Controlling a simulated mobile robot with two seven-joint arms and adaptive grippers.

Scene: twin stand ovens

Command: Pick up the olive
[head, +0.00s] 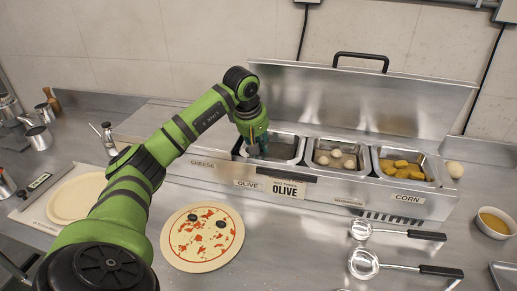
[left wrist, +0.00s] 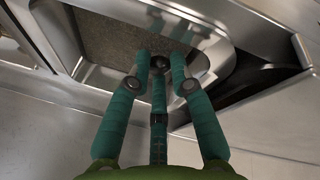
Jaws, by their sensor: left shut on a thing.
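My left gripper (head: 255,148) points down at the metal bin (head: 287,147) above the OLIVE label. In the left wrist view its teal fingers (left wrist: 160,65) are closed around a small dark olive (left wrist: 160,62). The fingers hide the olive in the head view. I cannot tell how high it is above the bin's floor. A round pizza (head: 203,251) lies on the counter in front, with two dark olive pieces (head: 221,224) on it. My right gripper is not in view.
The steel topping station (head: 330,190) has neighbouring bins of pale round pieces (head: 336,159) and yellow pieces (head: 401,169). Its raised lid (head: 360,100) stands behind. Two ladles (head: 365,262) and a bowl (head: 494,223) lie to the right. Bare counter (head: 290,240) lies right of the pizza.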

